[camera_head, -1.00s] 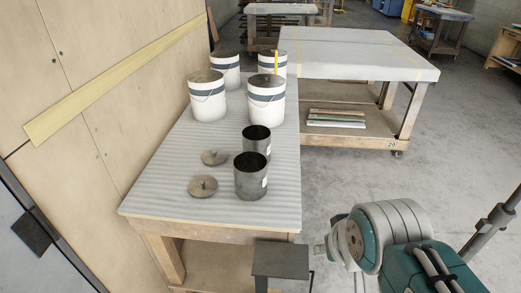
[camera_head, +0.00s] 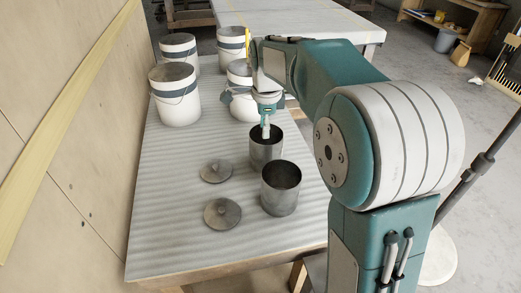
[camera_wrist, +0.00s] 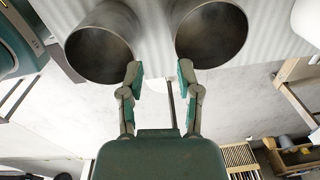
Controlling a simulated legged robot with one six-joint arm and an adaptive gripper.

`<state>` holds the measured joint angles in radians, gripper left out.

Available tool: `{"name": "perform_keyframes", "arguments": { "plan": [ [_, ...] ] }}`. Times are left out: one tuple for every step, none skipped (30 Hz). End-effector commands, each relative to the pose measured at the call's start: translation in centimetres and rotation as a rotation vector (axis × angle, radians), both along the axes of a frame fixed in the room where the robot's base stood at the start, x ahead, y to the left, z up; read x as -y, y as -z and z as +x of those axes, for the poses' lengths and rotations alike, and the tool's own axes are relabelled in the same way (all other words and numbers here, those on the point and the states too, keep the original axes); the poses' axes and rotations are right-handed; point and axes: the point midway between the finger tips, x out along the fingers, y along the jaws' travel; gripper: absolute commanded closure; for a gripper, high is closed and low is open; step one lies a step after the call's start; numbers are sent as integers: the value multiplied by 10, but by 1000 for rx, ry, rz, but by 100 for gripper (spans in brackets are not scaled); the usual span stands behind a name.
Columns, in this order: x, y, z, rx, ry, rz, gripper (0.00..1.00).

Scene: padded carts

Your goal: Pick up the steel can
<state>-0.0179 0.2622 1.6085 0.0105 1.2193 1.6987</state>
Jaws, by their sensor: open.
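Two open, empty-looking steel cans stand upright on the padded cart, the far can (camera_head: 266,152) and the near can (camera_head: 281,192). Both also show at the top of the wrist view, one at left (camera_wrist: 98,50) and one at right (camera_wrist: 210,38). My gripper (camera_head: 266,130) is open and appears at the mouth of the far can in the head view. In the wrist view my gripper's fingers (camera_wrist: 161,72) are spread, with the tips near the lower rims of the two cans. Nothing is between them. I cannot tell whether a tip touches a rim.
Two round lids (camera_head: 216,171) (camera_head: 222,214) lie left of the cans. White buckets (camera_head: 174,98) stand behind, one partly hidden by my arm. The cart top (camera_head: 170,240) is bare at front left. A wooden wall (camera_head: 50,120) runs along the left. Another padded cart (camera_head: 320,22) stands beyond.

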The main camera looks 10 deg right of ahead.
Motion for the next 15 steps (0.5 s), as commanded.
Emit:
{"name": "perform_keyframes", "arguments": {
  "plan": [
    [0,9,11,-19,62,2,56],
    [0,12,15,-27,94,3,56],
    [-1,16,20,-35,131,3,56],
    [-2,18,23,-41,153,2,56],
    [-3,20,25,-44,171,1,56],
    [-5,22,27,-47,188,0,56],
    [-7,24,28,-49,196,-2,56],
    [-8,27,28,-52,201,-3,56],
    [-11,32,28,-53,205,-6,56],
    [-12,36,28,-54,205,-7,56],
    [-12,41,28,-54,204,-7,56],
    [-13,48,28,-54,204,-8,56],
    [-13,53,28,-54,203,-8,56],
    [-13,59,28,-54,203,-9,56],
    [-13,65,28,-54,203,-9,56]
  ]
}}
